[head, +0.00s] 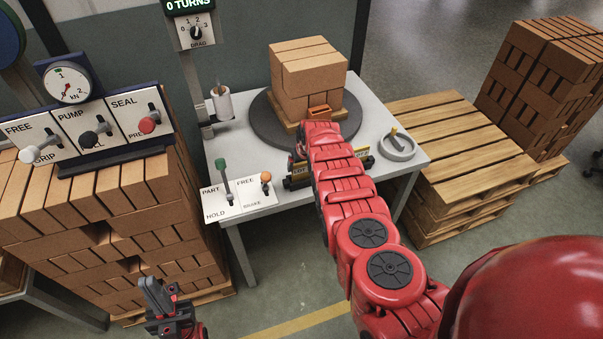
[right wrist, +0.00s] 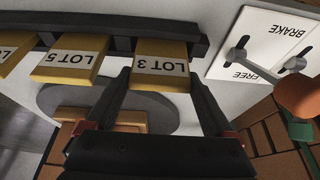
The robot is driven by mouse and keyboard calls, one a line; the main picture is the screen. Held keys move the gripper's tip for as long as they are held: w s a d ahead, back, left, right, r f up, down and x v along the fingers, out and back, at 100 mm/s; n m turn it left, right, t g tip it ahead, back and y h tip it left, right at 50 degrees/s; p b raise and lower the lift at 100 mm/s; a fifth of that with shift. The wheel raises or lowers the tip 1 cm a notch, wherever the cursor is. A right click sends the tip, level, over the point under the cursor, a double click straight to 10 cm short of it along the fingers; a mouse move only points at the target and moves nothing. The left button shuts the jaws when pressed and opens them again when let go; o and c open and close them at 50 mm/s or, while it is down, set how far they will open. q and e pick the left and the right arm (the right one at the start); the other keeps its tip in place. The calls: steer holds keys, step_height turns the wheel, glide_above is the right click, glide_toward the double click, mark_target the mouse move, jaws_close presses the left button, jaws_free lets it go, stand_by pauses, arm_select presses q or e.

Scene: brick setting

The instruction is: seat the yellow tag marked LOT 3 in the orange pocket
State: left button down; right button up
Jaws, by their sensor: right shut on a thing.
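The yellow tag marked LOT 3 (right wrist: 160,67) is between the two dark fingers of my right gripper (right wrist: 161,80) in the right wrist view. The fingers are shut on its sides, and its far end is at the black rack (right wrist: 115,38). In the head view my right arm hides most of this gripper and part of the rack. The orange pocket (head: 319,112) is on the front of the brick stack on the round turntable, beyond the rack. My left gripper (head: 158,291) is low at the left, away from the table; its finger gap is unclear.
Other yellow tags, including LOT 5 (right wrist: 68,65), sit beside it in the rack. The panel with PART and BRAKE levers (head: 238,190) is left of the rack. A handwheel (head: 398,148) is to the right. The turntable (head: 262,122) carries the brick stack (head: 310,75).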

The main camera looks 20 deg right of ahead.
steer(key=shift+c, duration=0.9)
steer(key=shift+r+p, duration=0.6)
steer(key=shift+p, duration=0.05)
step_height(320, 180, up, 3)
steer(key=p, duration=0.3)
steer(key=shift+s+r+p, duration=0.15)
steer(key=shift+p, duration=0.25)
steer(key=s+d+p, duration=0.1)
steer(key=s+p, duration=1.4)
steer(key=p, duration=0.1)
steer(key=shift+s+d+r, duration=0.25)
steer(key=shift+s+d, duration=0.1)
steer(key=shift+d, duration=0.05)
